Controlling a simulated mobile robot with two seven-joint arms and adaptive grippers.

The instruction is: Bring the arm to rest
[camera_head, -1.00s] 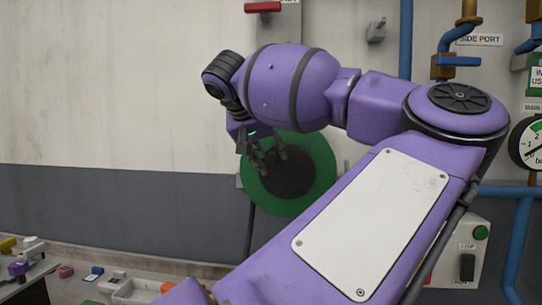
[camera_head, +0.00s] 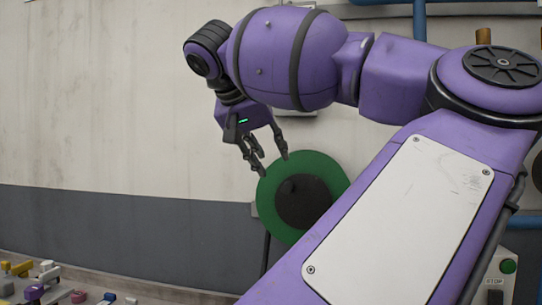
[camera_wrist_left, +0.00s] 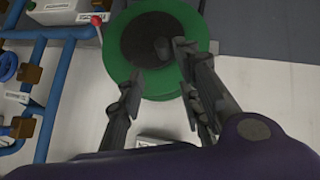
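My left arm, purple with a white panel, fills much of the head view's right side. My left gripper (camera_head: 271,164) hangs fingers-down from its wrist at the upper edge of the green disc (camera_head: 265,200) as seen there, empty, with its fingers apart. In the left wrist view, the gripper (camera_wrist_left: 158,58) also shows open fingers with nothing between them. The green disc (camera_wrist_left: 197,30) with its dark hub lies beyond the fingertips, and I see no contact. My right gripper is in neither view.
Several small coloured parts (camera_head: 45,283) lie at the lower left of the head view. A control box with a green button (camera_head: 508,266) is at the lower right, partly behind my arm. Blue pipes (camera_wrist_left: 55,100) run along the left wrist view's left side. Bare wall is left of the gripper.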

